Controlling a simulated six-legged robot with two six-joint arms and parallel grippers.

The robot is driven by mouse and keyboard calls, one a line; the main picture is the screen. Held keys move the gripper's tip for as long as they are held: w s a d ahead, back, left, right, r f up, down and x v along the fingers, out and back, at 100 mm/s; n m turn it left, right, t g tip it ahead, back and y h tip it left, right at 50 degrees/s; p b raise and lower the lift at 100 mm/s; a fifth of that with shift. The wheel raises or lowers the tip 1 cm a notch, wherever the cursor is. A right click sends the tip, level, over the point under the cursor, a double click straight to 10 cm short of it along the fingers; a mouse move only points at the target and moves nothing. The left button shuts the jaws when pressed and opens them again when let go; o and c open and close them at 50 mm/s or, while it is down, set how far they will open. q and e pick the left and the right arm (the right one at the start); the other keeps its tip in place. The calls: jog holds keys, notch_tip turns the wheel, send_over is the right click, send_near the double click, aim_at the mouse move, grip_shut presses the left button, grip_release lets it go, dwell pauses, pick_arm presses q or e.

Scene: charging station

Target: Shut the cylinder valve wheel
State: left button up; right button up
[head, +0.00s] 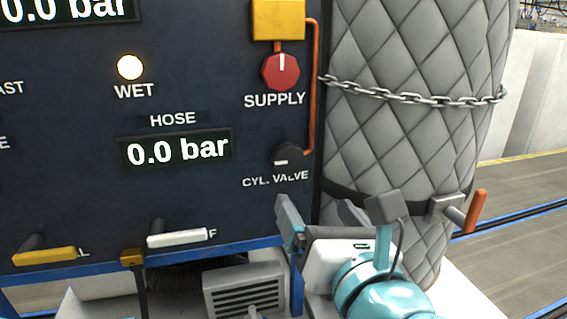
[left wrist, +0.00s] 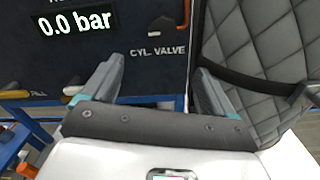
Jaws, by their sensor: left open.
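The cylinder valve wheel is a small black knob (head: 287,155) with a white mark, on the dark panel above the "CYL. VALVE" label. It also shows at the top of the left wrist view (left wrist: 161,27). My left gripper (head: 322,212) is open and empty, below and slightly right of the knob in the head view. In the left wrist view its two fingers (left wrist: 157,82) stand apart, with the label and knob above the gap between them. No finger visibly touches the knob. My right gripper is not in view.
A red SUPPLY knob (head: 280,72) sits above, and an orange pipe (head: 313,90) runs close right of the valve knob. A quilted grey column (head: 400,60) with a chain (head: 420,98) stands at right. White (head: 178,239) and yellow (head: 45,256) levers protrude low on the panel.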

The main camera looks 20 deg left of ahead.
aim_at(289, 165)
pick_arm(q)
jog(key=p+x, duration=0.5)
jog(key=x, duration=0.9)
jog(key=shift+w+r, duration=0.1)
jog(key=shift+w, duration=0.25)
jog(key=shift+w+a+p, duration=0.3)
jog(key=shift+a, duration=0.05)
jog(key=shift+w+d, duration=0.15)
jog(key=c, duration=1)
